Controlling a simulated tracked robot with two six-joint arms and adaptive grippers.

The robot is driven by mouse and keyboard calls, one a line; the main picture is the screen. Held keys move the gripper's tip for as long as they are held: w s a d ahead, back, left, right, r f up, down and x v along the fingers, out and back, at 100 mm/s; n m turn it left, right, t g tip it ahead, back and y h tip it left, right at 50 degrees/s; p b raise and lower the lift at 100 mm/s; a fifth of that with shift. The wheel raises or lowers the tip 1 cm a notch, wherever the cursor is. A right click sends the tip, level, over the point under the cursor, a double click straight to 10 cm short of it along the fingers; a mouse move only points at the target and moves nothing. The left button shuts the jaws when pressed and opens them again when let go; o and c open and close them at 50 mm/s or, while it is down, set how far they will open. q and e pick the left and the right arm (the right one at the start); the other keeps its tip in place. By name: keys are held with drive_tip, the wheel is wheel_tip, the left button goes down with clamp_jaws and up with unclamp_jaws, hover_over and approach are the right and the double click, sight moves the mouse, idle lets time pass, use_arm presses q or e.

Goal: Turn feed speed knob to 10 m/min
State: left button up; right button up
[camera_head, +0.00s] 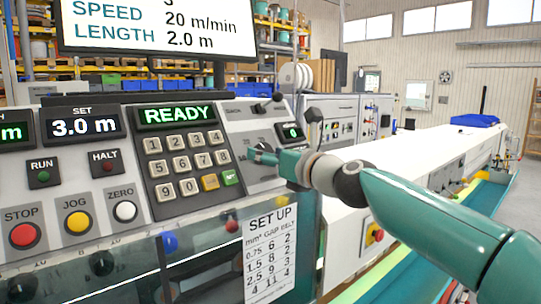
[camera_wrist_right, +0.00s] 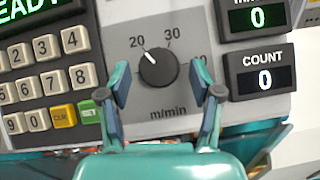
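The feed speed knob (camera_wrist_right: 158,68) is a round black knob on a grey plate marked m/min. Its white pointer aims up and left, near the 20 mark. The 20 and 30 labels show; a label at the right is partly covered and no 10 label is visible. My right gripper (camera_wrist_right: 161,76) is open, one teal finger on each side of the knob, with gaps to it. In the head view my right gripper (camera_head: 264,156) is at the dial plate and mostly hides the knob. The display (camera_head: 155,25) reads SPEED 20 m/min. My left gripper is not in view.
A keypad (camera_head: 186,163) with a green READY display (camera_head: 177,115) is left of the dial. RUN, HALT, STOP, JOG and ZERO buttons are further left. A COUNT display (camera_wrist_right: 264,80) reading 0 is close right of the gripper. A SET UP card (camera_head: 269,255) hangs below.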

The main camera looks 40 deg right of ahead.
drive_tip(key=c, duration=1)
drive_tip(key=shift+o, duration=0.2)
